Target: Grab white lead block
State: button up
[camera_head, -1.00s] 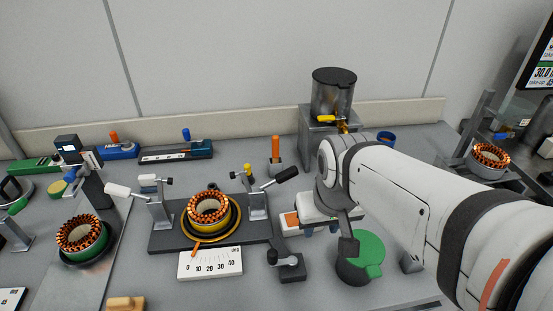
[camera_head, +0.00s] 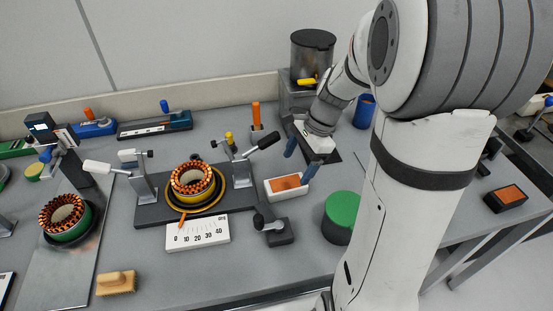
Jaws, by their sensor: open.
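A white block with an orange top (camera_head: 287,187) lies on the grey bench, right of the stator fixture. It is the only loose white block I see and seems to be the white lead block. My gripper (camera_head: 299,161) is just above and behind it, with its two blue fingers spread apart. The nearer finger shows close to the block's right end; I cannot tell whether it touches. Nothing shows between the fingers.
A copper-wound stator (camera_head: 192,179) sits in a fixture between toggle clamps. A white scale plate (camera_head: 198,233) and a small dark clamp (camera_head: 273,226) stand in front. A green-topped canister (camera_head: 341,216) is right of the block. A dark orange-topped box (camera_head: 506,198) lies far right.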

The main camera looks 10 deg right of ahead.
aim_at(289, 182)
jog(key=shift+w+d+f+m, duration=0.2)
jog(key=shift+w+f+m, duration=0.35)
jog(key=shift+f+m, duration=0.15)
jog(key=x, duration=0.7)
jog(key=shift+s+f, duration=0.15)
jog(key=shift+s, duration=0.05)
jog(key=shift+y, duration=0.3)
jog(key=shift+c, duration=0.5)
jog(key=c, duration=1.1)
